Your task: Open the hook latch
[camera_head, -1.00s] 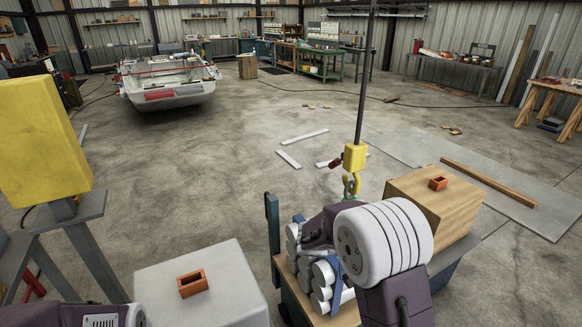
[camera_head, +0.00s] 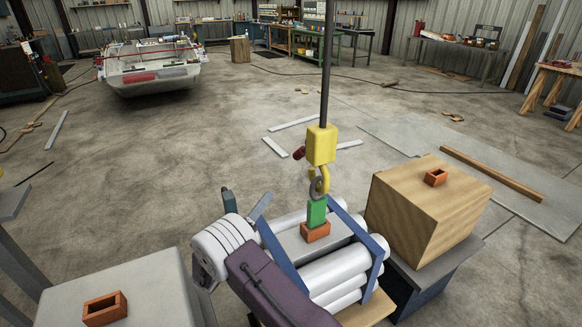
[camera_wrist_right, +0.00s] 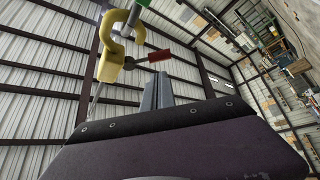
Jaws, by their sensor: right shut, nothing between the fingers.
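The yellow hook block (camera_head: 321,146) hangs on a dark rod, with a yellow hook (camera_head: 322,180) below it. A grey ring on a green block (camera_head: 316,212) is at the hook; whether the latch is open cannot be told. A small red handle (camera_head: 298,153) sticks out left of the block. It also shows in the right wrist view as a red handle (camera_wrist_right: 157,55) on a dark stem beside the yellow hook (camera_wrist_right: 110,50). My right gripper (camera_head: 265,199) is shut and empty, left of and below the hook.
A wooden box (camera_head: 415,220) with an orange socket stands right. A grey box (camera_head: 60,290) with another socket is lower left.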

